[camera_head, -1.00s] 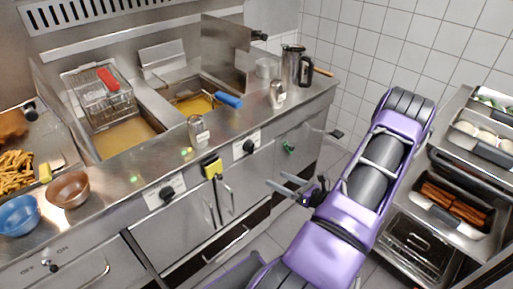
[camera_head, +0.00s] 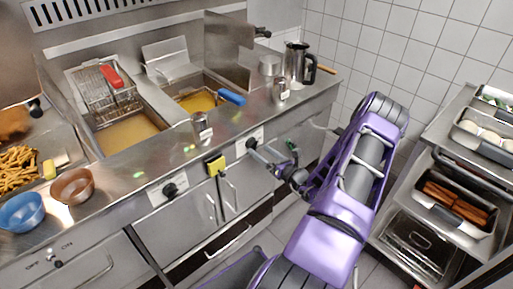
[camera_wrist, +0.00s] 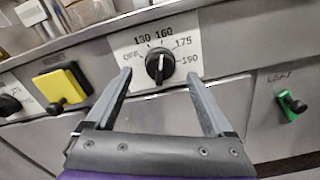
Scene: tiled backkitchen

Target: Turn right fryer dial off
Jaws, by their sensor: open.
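The right fryer dial (camera_head: 251,144) is a black knob on a white plate on the steel front below the right fryer (camera_head: 196,101). In the wrist view the dial (camera_wrist: 159,65) is near the top centre, with OFF, 130, 160, 175 and 190 printed around it. Its grip bar stands roughly upright, away from the OFF label at the left. My gripper (camera_wrist: 158,76) is open, its two fingers on either side of the dial's outline; contact is not visible. In the head view my gripper (camera_head: 260,155) is right in front of the dial plate.
A yellow switch (camera_head: 216,166) sits left of the dial, and a green switch (camera_wrist: 291,104) sits to its right. The left fryer dial (camera_head: 170,190) is further left. Cabinet handles (camera_head: 231,193) stick out below. A rack with food trays (camera_head: 456,202) stands at right.

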